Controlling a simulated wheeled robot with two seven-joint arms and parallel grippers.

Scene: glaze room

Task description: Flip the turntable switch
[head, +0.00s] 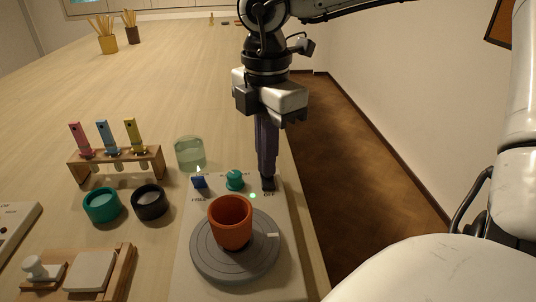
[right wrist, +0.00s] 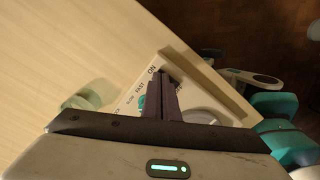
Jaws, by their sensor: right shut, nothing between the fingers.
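The turntable unit (head: 190,262) is a pale box with a round grey wheel (head: 205,258) on it. An orange pot (head: 231,222) stands on the wheel. The dark switch (head: 268,185) is at the back right, by the OFF label, with a small green light (head: 252,195) nearby. My right gripper (head: 267,172) is shut and points down, its tips at the switch; contact is unclear. In the right wrist view its fingers (right wrist: 164,88) partly cover the switch, near the ON label. My left gripper is out of view.
A glass jar (head: 189,153) stands just behind the unit. To the left are a wooden rack (head: 116,162) with coloured sticks, a teal bowl (head: 102,205) and a black bowl (head: 150,202). The table's right edge runs close beside the unit.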

